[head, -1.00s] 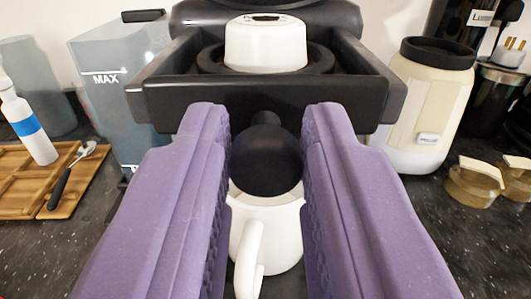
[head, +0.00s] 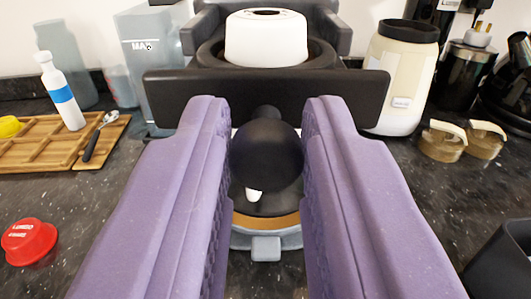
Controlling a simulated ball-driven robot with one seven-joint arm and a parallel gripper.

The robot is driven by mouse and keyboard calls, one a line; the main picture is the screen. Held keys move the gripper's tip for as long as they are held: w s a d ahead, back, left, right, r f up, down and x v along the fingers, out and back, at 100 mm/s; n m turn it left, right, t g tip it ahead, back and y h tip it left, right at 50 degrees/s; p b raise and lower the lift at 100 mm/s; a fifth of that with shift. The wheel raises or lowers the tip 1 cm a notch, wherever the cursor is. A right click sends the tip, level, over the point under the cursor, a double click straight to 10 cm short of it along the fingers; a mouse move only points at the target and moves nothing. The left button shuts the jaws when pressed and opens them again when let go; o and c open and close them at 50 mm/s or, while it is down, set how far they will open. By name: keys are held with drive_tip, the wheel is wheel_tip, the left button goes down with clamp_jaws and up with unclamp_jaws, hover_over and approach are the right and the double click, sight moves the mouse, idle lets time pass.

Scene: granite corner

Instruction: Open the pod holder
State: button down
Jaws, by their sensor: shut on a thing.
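The pod holder (head: 180,100) is a black drawer with a broad flat front, in the upper middle of the head view. It stands out toward me from the coffee machine (head: 205,20). A white pod (head: 265,42) sits upright in its dark ring (head: 215,55). A round black knob (head: 266,150) sticks out from the drawer front. My gripper (head: 266,145), with two purple padded fingers, is shut on this knob, one finger on each side. The inner stem of the knob is partly hidden.
A round drip tray (head: 266,240) lies below the knob, with a small white piece (head: 253,195) showing over it. A red pod (head: 30,241) and wooden tray (head: 40,155) are left. A cream canister (head: 400,75) and jars (head: 442,145) are right.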

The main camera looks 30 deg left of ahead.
drive_tip(key=c, duration=0.9)
unclamp_jaws()
drive_tip(key=p+v, duration=0.2)
drive_tip(key=v, duration=0.5)
drive_tip(key=shift+s+d, duration=0.25)
drive_tip(key=shift+s, duration=0.05)
